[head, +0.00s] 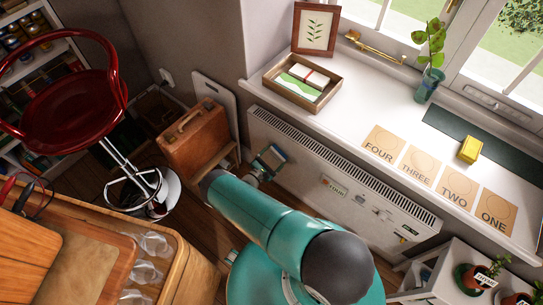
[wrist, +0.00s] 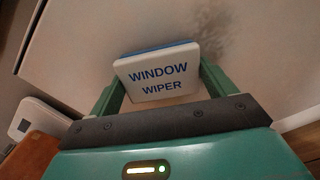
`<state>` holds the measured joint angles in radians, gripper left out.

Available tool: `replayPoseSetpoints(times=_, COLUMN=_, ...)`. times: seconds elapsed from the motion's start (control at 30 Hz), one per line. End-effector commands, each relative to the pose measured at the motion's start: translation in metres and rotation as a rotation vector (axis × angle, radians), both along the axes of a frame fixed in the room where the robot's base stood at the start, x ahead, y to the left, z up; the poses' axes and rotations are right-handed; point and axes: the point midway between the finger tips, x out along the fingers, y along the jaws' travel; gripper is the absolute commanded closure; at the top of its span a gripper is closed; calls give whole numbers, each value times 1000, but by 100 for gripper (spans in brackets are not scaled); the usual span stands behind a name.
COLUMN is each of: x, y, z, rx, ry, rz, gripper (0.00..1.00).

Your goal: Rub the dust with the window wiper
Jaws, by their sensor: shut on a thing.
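My gripper (wrist: 163,92) is shut on the window wiper (wrist: 158,72), a white block with blue "WINDOW WIPER" lettering and a blue strip along its far edge. A green finger presses on each side of it. A dark, speckled smudge of dust (wrist: 210,38) lies on a pale surface beyond the wiper's upper right in the wrist view. I cannot tell whether the wiper touches that surface. In the head view my gripper (head: 268,163) is low, in front of the radiator's left end, and the wiper is hard to make out there. The dust cannot be made out in the head view.
The white radiator (head: 340,175) runs below the windowsill (head: 345,120). A brown suitcase (head: 195,138) and a white board (head: 215,100) stand left of my gripper. A red stool (head: 70,90) and a wooden table (head: 170,265) are further left.

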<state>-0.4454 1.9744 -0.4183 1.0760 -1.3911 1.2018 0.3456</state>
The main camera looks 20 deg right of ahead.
Motion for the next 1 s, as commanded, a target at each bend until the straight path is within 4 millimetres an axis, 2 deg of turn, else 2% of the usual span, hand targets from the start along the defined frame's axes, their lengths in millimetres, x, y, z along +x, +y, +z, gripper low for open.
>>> replayPoseSetpoints(times=0.4, x=-26, y=-16, z=0, rx=-2, ry=2, rz=1, gripper=44)
replayPoseSetpoints(times=0.67, x=-35, y=-21, z=0, rx=-1, ry=2, rz=0, gripper=44)
replayPoseSetpoints(times=1.0, x=-59, y=-33, z=0, rx=-3, ry=3, rz=0, gripper=44)
